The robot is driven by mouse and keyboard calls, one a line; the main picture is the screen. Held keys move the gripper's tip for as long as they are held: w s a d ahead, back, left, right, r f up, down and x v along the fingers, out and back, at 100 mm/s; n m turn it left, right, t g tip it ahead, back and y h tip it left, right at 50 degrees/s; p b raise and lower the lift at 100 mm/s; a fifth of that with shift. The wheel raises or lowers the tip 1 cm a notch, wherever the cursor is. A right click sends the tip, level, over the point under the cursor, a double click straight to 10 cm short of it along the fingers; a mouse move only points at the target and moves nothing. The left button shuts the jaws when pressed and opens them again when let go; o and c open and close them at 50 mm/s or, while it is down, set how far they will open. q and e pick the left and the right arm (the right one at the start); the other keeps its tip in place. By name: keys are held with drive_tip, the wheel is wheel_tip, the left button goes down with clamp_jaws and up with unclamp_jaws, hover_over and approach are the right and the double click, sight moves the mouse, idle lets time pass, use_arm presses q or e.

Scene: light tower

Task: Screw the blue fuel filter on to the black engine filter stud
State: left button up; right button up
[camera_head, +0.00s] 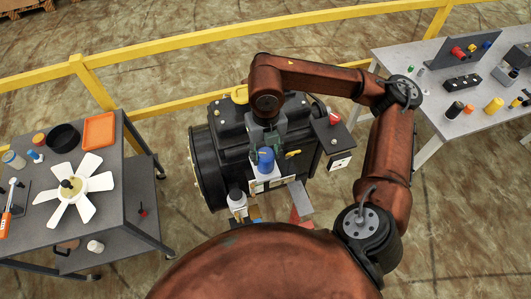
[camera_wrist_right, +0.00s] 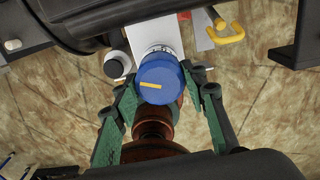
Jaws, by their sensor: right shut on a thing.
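The blue fuel filter (camera_head: 266,160) is at the front of the black engine (camera_head: 224,155). It also shows in the right wrist view (camera_wrist_right: 160,78), with a yellow mark on its top. My right gripper (camera_head: 264,146) reaches down over the engine and is shut on the filter. In the wrist view its green fingers (camera_wrist_right: 160,90) stand on either side of the filter. The filter is above a white bracket. I cannot see the black stud, or tell whether the filter touches it. My left gripper is not in view.
A black-and-white part (camera_head: 237,198) stands left of the filter. A grey cart (camera_head: 120,205) with a white fan (camera_head: 73,187) and an orange tray (camera_head: 99,130) is at left. A table (camera_head: 400,58) with several parts is at right. Yellow railing (camera_head: 190,40) runs behind.

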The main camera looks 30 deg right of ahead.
drive_tip(key=shift+f, duration=0.15)
drive_tip(key=m, duration=0.5)
drive_tip(key=shift+s+f, duration=0.1)
drive_tip(key=m, duration=0.5)
drive_tip(key=shift+f, duration=0.1)
drive_tip(key=shift+m, duration=0.3)
drive_tip(key=o, duration=0.9)
drive_tip(key=shift+m, duration=0.4)
drive_tip(key=o, duration=0.5)
drive_tip(key=shift+o, duration=0.5)
drive_tip(key=shift+r, duration=0.25)
